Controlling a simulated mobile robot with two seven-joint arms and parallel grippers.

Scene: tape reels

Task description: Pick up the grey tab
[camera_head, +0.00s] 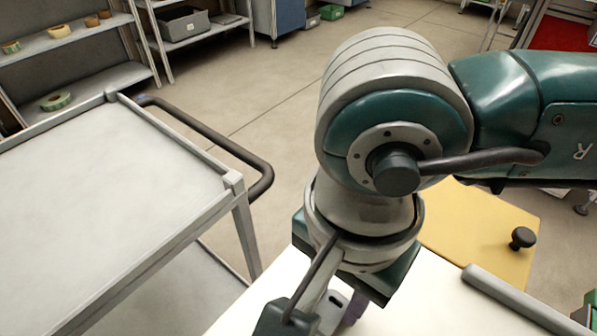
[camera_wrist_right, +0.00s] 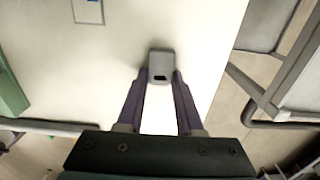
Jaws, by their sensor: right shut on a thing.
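The grey tab (camera_wrist_right: 161,68) is a small rounded block with a dark slot, seen over the white table top (camera_wrist_right: 110,50) in the right wrist view. My right gripper (camera_wrist_right: 160,76) has its two purple fingers on either side of the tab, shut on it. In the head view my right gripper (camera_head: 345,308) is at the bottom edge, with a purple finger partly showing; its fingertips are cut off or hidden there. I cannot tell whether the tab touches the table. My left gripper is not in view.
A grey cart (camera_head: 110,190) with a dark handle (camera_head: 262,175) stands left of the white table. A yellow panel (camera_head: 480,225) with a black knob (camera_head: 522,238) lies beyond the table. Shelves (camera_head: 75,45) with tape reels stand at the back left. A green object (camera_wrist_right: 10,98) sits on the table.

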